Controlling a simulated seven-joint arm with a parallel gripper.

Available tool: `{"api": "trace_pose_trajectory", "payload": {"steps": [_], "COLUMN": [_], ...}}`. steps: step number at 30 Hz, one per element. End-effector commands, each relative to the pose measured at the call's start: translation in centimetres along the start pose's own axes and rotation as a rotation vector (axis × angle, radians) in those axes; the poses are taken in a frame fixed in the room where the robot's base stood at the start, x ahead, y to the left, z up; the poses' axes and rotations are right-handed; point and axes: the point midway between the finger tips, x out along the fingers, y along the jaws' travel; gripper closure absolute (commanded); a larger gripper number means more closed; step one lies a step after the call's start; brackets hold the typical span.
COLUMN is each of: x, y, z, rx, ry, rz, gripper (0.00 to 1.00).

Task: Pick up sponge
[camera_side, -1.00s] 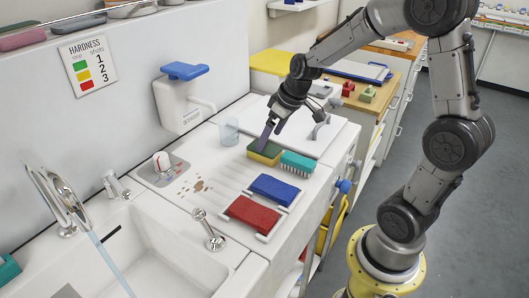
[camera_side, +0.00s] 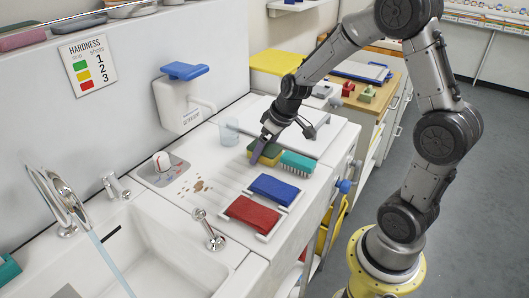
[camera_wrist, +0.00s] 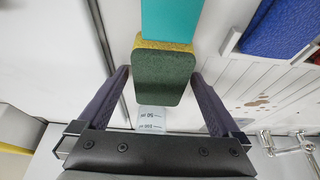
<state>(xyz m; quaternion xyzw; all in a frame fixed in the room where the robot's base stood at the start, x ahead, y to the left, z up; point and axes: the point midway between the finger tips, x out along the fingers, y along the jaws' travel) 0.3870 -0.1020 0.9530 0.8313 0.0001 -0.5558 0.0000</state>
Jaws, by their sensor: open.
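The sponge (camera_side: 274,152), dark green on top and yellow below, lies on the white counter beside a teal brush. My gripper (camera_side: 257,160) is right at it in the side view, with a purple finger covering part of it. In the wrist view the sponge (camera_wrist: 163,80) shows between the two purple fingers of my open gripper (camera_wrist: 160,76). A gap shows on each side, and I see no contact there. How far the fingertips reach down beside the sponge is hard to tell.
The teal brush (camera_side: 297,163) sits close to the sponge. A clear cup (camera_side: 229,131) stands behind at the left. Blue (camera_side: 274,189) and red (camera_side: 253,216) pads lie on white holders nearer the sink. The stained counter between the tap and the pads is clear.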

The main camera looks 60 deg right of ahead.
Motion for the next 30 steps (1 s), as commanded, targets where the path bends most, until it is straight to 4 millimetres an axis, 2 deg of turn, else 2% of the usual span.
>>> {"api": "trace_pose_trajectory", "payload": {"steps": [4, 5, 15, 18, 30], "x": [0.17, 0.16, 0.16, 0.15, -0.57], "y": [0.0, 0.0, 0.01, 0.01, 0.02], "z": [0.06, 0.05, 0.05, 0.05, -0.32], "rx": [0.0, 0.0, 0.0, 0.0, 0.0], "ry": [0.0, 0.001, 0.001, 0.001, 0.003], "rz": [0.0, 0.0, 0.0, 0.0, 0.001], "gripper": [0.0, 0.04, 0.65, 0.8, 0.8]}}
